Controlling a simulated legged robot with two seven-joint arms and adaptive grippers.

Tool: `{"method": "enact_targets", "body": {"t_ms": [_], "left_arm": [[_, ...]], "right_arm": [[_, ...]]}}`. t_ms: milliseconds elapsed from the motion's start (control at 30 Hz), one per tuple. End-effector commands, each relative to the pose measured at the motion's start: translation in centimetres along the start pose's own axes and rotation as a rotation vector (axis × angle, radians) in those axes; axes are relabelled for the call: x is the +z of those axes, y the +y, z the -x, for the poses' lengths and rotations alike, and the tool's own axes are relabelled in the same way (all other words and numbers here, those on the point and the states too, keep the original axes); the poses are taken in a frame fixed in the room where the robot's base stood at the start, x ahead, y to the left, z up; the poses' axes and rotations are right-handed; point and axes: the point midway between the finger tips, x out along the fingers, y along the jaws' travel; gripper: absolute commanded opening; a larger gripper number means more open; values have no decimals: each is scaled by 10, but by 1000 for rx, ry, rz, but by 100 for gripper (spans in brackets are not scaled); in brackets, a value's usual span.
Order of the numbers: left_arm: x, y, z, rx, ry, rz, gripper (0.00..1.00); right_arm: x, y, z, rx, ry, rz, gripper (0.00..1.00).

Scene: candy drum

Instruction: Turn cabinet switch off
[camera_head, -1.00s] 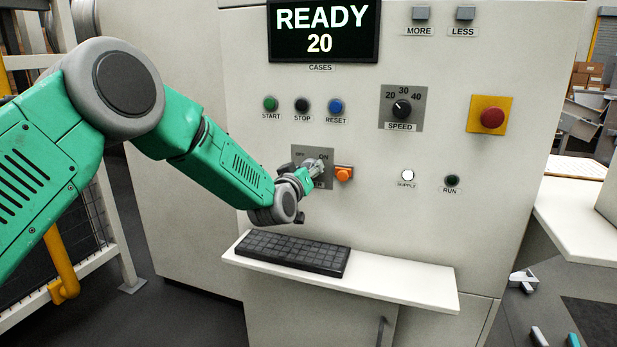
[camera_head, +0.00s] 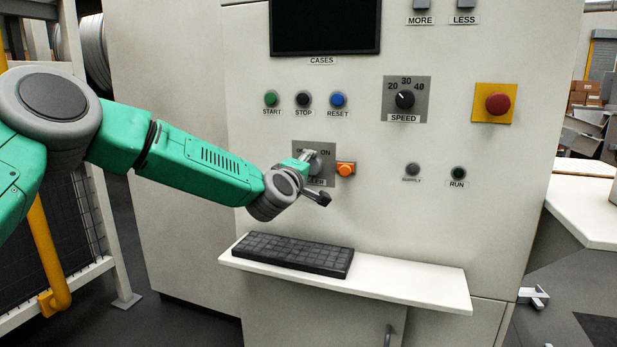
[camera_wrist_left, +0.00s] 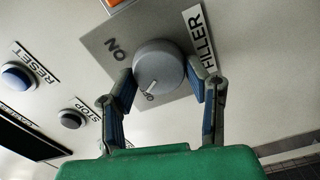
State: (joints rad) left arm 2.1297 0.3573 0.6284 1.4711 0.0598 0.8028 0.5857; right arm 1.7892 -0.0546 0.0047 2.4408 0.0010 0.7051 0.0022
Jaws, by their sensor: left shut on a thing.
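The cabinet switch is a round grey knob (camera_wrist_left: 158,62) on a grey plate marked FILLER and ON in the left wrist view. Its white pointer line is turned away from ON, towards a partly hidden label. My left gripper (camera_wrist_left: 160,76) is shut on the knob, one finger on each side. In the head view, the switch plate (camera_head: 326,150) is partly covered by my left gripper (camera_head: 310,170). The display (camera_head: 325,27) is black, and the SUPPLY lamp (camera_head: 412,169) is unlit. My right gripper is not in view.
An orange button (camera_head: 346,169) sits just right of the switch plate. START, STOP and RESET buttons (camera_head: 337,99) are above it. A shelf (camera_head: 410,289) with a keyboard (camera_head: 292,255) juts out below. A red emergency button (camera_head: 497,103) is at the right.

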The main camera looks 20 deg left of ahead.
Motion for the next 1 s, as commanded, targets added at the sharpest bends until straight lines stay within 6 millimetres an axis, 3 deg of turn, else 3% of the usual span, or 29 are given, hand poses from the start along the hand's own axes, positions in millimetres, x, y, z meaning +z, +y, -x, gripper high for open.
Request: {"method": "enact_targets", "body": {"t_ms": [33,400,1000], "left_arm": [[1,-8,0,-7,-1,35,14],[1,-8,0,-9,-1,214,14],[1,-7,0,-10,0,254,14]], "right_arm": [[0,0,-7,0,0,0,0],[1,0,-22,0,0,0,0],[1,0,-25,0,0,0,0]]}}
